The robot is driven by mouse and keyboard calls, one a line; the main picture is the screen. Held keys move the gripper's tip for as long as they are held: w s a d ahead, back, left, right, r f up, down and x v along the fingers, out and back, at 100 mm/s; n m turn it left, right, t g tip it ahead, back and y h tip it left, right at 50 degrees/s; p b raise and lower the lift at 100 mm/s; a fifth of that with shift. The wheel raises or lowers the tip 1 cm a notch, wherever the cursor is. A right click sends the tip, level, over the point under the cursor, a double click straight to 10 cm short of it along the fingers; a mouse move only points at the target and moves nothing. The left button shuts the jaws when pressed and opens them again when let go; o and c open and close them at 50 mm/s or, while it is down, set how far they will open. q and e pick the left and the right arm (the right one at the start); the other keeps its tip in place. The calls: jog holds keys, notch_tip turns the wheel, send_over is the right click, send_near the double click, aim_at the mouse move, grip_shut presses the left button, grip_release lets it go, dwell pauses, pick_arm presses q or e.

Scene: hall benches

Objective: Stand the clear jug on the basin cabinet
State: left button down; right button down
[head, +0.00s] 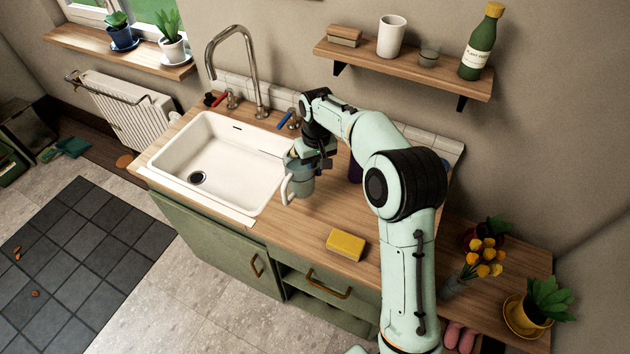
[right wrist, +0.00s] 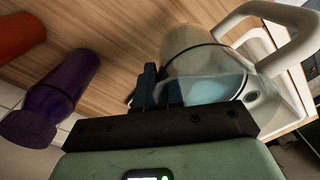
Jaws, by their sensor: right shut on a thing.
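The clear jug (head: 300,186) has a pale handle and is just right of the sink, over the wooden top of the green basin cabinet (head: 310,222). My right gripper (head: 308,163) is shut on the jug and partly covers it. In the right wrist view the jug (right wrist: 200,62) is between the dark fingers (right wrist: 162,92), with its pale handle (right wrist: 302,42) at upper right and something bluish inside. I cannot tell whether its base touches the wood. My left gripper is out of view.
The white sink (head: 215,160) with its tap (head: 240,60) lies left of the jug. A yellow sponge (head: 346,245) lies near the front edge. A purple bottle (right wrist: 65,85) and an orange item (right wrist: 18,38) stand near the gripper. A wall shelf (head: 410,68) hangs above.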

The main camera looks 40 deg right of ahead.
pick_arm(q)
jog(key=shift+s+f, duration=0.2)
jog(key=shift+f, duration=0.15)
pick_arm(e)
jog(key=shift+f, duration=2.65)
pick_arm(q)
jog(key=shift+b, duration=0.3)
pick_arm(e)
jog(key=shift+f, duration=0.1)
jog(key=c, duration=1.7)
grip_release()
jog(key=shift+f, duration=0.1)
jog(key=o, duration=0.4)
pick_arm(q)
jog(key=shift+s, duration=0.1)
pick_arm(e)
jog(key=shift+o, duration=0.2)
